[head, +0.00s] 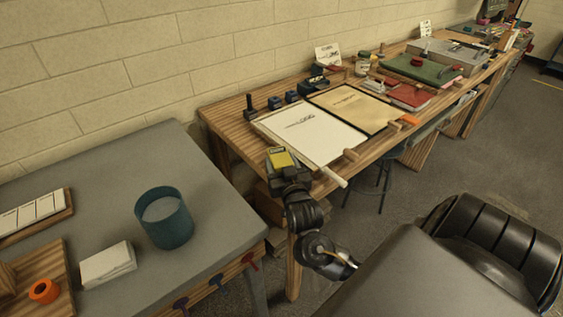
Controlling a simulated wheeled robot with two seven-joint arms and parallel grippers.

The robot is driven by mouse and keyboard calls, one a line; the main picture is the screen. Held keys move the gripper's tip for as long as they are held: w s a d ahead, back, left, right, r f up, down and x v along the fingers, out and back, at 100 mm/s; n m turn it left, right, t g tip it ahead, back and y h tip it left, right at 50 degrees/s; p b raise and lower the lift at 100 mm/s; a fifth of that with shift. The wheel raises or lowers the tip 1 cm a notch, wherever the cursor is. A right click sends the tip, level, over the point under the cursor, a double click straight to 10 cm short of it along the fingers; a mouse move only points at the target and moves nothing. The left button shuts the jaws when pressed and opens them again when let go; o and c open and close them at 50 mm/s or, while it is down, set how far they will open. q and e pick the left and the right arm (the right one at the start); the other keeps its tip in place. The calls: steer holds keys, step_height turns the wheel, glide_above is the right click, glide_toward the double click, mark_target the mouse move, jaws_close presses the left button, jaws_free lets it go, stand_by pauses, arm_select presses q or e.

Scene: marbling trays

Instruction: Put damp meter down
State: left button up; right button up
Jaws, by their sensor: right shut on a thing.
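The damp meter (281,158), a small yellow and dark device, is held by my right gripper (285,172). The gripper is shut on it, at the near left corner of the long wooden bench (225,118). The meter shows beside the near edge of a white sheet tray (305,134). I cannot tell whether it touches the bench; the gripper hides its lower part. My left gripper is not in view.
A tan tray (350,106) lies beyond the white one, with small dark blue pots (292,97) behind. A grey table (165,177) at left bears a teal cylinder (164,222), a white block (108,265) and an orange ring (43,291). The grey table has bare room.

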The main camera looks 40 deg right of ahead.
steer(key=o, duration=1)
steer(key=shift+r, duration=0.2)
steer(key=shift+r+p, duration=0.3)
steer(key=shift+r, duration=0.2)
steer(key=v, duration=1.2)
steer(key=shift+f+b, duration=0.1)
steer(key=shift+b, duration=0.2)
steer(key=shift+s, duration=0.1)
